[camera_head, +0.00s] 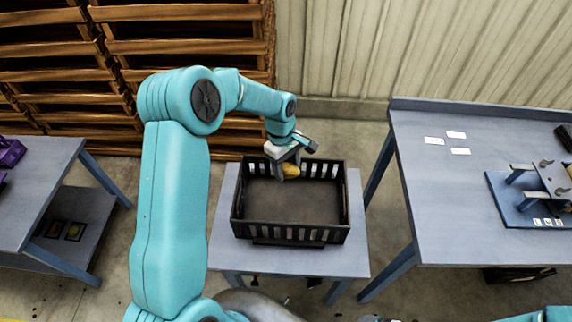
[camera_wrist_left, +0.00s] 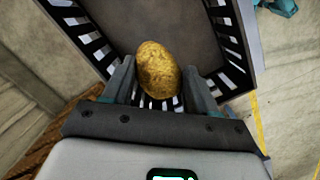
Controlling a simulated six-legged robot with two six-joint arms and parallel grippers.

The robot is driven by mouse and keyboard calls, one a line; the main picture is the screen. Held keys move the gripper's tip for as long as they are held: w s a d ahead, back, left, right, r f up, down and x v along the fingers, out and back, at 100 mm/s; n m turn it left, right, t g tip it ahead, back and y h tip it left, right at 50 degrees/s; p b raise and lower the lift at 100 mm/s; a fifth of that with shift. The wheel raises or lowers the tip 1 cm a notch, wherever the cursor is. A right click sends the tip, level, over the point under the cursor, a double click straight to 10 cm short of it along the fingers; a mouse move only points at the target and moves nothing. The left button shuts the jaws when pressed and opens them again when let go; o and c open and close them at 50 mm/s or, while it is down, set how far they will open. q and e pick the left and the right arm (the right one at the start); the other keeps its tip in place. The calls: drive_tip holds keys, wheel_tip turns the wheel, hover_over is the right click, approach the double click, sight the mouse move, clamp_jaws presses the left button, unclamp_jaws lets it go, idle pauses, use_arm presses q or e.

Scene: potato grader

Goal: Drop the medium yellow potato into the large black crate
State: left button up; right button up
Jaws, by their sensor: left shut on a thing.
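The yellow potato (camera_head: 291,170) is held in my left gripper (camera_head: 287,167), over the far side of the large black crate (camera_head: 291,234). In the left wrist view the potato (camera_wrist_left: 158,70) sits between the two fingers of the left gripper (camera_wrist_left: 160,82), which touch its sides. The crate (camera_wrist_left: 228,45) shows below and beyond it, with slatted walls and a bare floor. The crate stands on a small blue-grey table and looks empty. My right gripper is not in view; only a bit of teal arm shows at the lower right.
The small table (camera_head: 225,255) carries the crate. A larger blue-grey table (camera_head: 450,200) at the right holds white labels (camera_head: 456,134) and a fixture on a blue board (camera_head: 510,210). Another table (camera_head: 35,185) stands at the left. Wooden pallets (camera_head: 190,45) are stacked behind.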

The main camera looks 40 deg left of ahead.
sight(288, 177)
use_arm(q)
drive_tip(key=shift+w+d+f, duration=0.1)
drive_tip(key=shift+f, duration=0.4)
wheel_tip(288, 177, down, 4)
drive_tip(key=b, duration=0.3)
drive_tip(key=shift+d, duration=0.1)
drive_tip(key=shift+f, duration=0.4)
drive_tip(key=o, duration=0.9)
drive_tip(key=shift+c, duration=0.2)
drive_tip(key=o, duration=0.3)
drive_tip(key=r, duration=0.5)
drive_tip(key=a+r, duration=0.1)
drive_tip(key=r, duration=0.4)
drive_tip(key=a+r+b, duration=0.1)
drive_tip(key=r, duration=0.5)
drive_tip(key=shift+w+a, duration=0.2)
drive_tip(key=shift+w, duration=0.05)
